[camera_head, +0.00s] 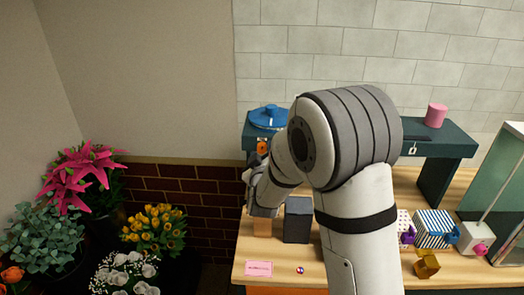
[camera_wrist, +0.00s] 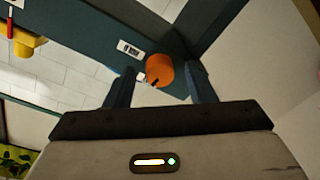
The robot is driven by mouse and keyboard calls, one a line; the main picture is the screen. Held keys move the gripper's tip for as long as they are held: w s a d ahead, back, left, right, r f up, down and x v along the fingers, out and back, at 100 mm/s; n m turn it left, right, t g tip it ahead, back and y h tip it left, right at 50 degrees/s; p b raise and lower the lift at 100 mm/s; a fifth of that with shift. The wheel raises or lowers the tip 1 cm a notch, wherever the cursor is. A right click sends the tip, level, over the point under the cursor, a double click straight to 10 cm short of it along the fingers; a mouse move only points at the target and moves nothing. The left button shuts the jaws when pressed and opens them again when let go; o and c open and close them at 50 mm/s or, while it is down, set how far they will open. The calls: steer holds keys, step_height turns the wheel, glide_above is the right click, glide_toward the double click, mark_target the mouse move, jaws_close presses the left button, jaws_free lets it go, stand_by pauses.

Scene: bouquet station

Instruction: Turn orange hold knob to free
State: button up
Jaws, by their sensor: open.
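The orange hold knob (camera_wrist: 159,69) is a round knob on the dark teal shelf frame. In the wrist view it shows between the two fingers of my open gripper (camera_wrist: 162,82); I cannot tell whether they touch it. A small white mark sits beside its lower left side. A white label plate (camera_wrist: 130,49) with dark marks is just up and left of it. In the head view the orange knob (camera_head: 262,146) is small at the left end of the shelf, with my gripper (camera_head: 250,172) close below it. My arm hides the middle of the shelf.
The teal shelf (camera_head: 455,151) carries a blue domed thing (camera_head: 268,118) and a pink cylinder (camera_head: 435,115). A dark grey box (camera_head: 297,220) stands near my gripper. Wrapped boxes (camera_head: 434,228) and a glass case (camera_head: 508,195) are at right. Potted flowers (camera_head: 90,185) stand left.

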steer(key=shift+c, duration=0.2)
steer(key=c, duration=0.9)
steer(key=shift+f+n+b, duration=0.15)
steer(key=shift+n+b, duration=0.35)
steer(key=shift+c, duration=0.2)
steer(key=shift+n, duration=0.3)
steer(key=o, duration=1)
steer(key=s+b, duration=0.1)
steer(key=s, duration=0.1)
steer(key=s+b, duration=0.1)
steer(key=s, duration=0.2)
steer(key=s+b, duration=0.1)
steer(key=s, duration=0.1)
steer(key=shift+s+d, duration=0.25)
steer(key=shift+s, duration=0.15)
